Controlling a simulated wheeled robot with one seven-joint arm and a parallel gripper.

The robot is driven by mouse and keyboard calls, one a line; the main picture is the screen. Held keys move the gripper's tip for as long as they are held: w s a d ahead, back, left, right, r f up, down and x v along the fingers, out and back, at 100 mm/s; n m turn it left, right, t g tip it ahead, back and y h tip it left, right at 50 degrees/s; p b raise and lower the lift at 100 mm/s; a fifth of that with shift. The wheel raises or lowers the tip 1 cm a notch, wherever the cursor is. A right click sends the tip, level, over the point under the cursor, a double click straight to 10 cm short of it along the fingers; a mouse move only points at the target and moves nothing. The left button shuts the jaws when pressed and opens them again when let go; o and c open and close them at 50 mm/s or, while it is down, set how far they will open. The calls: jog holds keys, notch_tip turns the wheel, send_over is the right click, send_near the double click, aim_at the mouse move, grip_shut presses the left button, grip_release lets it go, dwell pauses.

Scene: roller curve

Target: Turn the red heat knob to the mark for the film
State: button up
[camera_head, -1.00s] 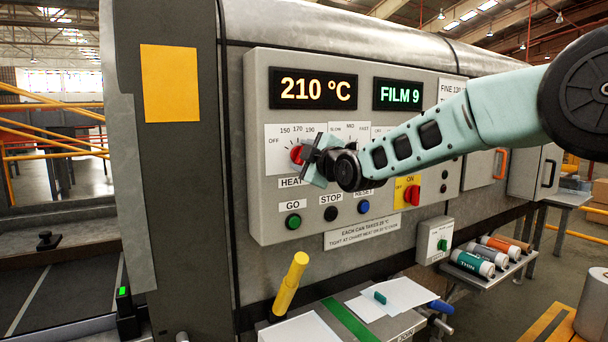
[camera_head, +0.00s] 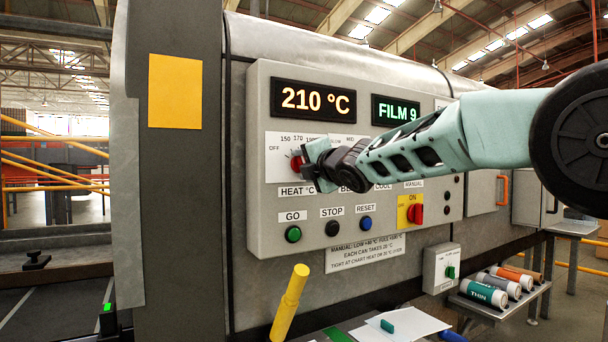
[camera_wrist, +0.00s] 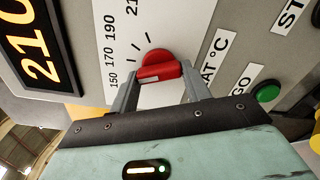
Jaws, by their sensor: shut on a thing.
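The red heat knob (camera_head: 296,163) sits on the control panel above the HEAT °C label, mostly hidden by my gripper in the head view. In the wrist view the red knob (camera_wrist: 160,68) shows between the two fingers of my gripper (camera_wrist: 160,84), which is shut on its grip bar. The white dial plate (camera_wrist: 130,30) carries marks 150, 170, 190 and a partly seen 21. The display (camera_head: 312,99) reads 210 °C. The second display (camera_head: 396,111) reads FILM 9. I cannot tell exactly which mark the knob points at.
Below the knob are the green GO button (camera_head: 293,234), black STOP button (camera_head: 332,228) and blue RESET button (camera_head: 365,223). A red switch on yellow (camera_head: 415,213) is to the right. A yellow handle (camera_head: 289,302) stands up in front of the panel. Several film rolls (camera_head: 482,293) lie at right.

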jog(key=shift+f+n, duration=0.1)
jog(key=shift+n, duration=0.4)
jog(key=shift+b, duration=0.3)
jog(key=o, duration=1)
jog(key=shift+s, duration=0.1)
jog(key=b+v, duration=0.6)
jog(key=v, duration=1.1)
jog(key=shift+d, duration=0.15)
